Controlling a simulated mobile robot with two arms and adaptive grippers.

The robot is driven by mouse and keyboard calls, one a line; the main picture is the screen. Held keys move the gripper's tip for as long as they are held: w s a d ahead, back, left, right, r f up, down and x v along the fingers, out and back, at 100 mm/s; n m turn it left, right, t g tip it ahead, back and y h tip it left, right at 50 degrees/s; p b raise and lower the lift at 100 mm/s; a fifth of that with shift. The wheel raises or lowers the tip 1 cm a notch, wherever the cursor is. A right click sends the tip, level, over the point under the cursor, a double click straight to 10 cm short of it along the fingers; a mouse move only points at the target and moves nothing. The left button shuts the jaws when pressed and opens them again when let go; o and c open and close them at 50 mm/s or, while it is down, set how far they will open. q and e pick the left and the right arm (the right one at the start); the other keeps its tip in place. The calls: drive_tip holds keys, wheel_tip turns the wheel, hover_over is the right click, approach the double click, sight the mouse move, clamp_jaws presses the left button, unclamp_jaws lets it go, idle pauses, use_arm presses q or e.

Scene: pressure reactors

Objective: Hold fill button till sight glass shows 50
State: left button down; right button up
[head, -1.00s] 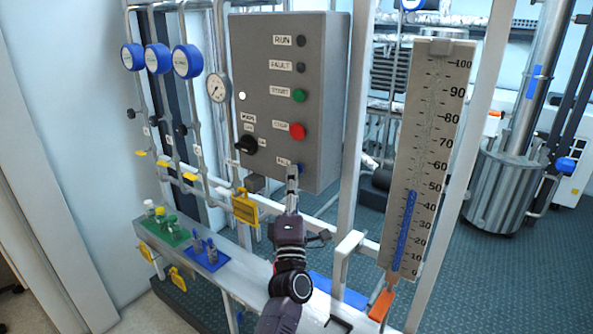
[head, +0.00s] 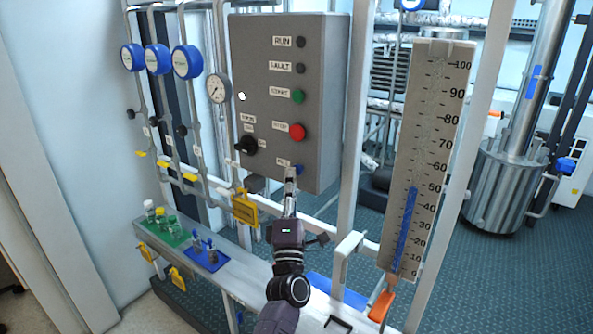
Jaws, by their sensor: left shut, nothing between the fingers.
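The grey control box (head: 262,110) carries a blue fill button (head: 300,169) at its lower right, under the red stop button (head: 297,132). My left gripper (head: 290,174) is shut and empty, pointing up at the box's lower edge. Its tip is just left of and below the blue button and partly covers that area. I cannot tell whether it touches the button. The sight glass (head: 430,140) stands at the right with a blue column (head: 405,230); its top is at about the 50 mark. My right gripper is not in view.
Blue-rimmed gauges (head: 187,62) and pipes with yellow valve handles stand at the left. A ledge (head: 235,272) below carries a green tray (head: 170,237) and a blue tray (head: 208,262) with small parts. A white frame post (head: 350,130) stands between box and sight glass.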

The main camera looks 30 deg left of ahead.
use_arm(q)
drive_tip(key=shift+s, duration=0.5)
drive_tip(key=s, duration=0.1)
drive_tip(key=s+p, duration=0.1)
drive_tip(key=s, duration=0.3)
drive_tip(key=shift+a+p, duration=0.25)
drive_tip(key=shift+p, duration=0.05)
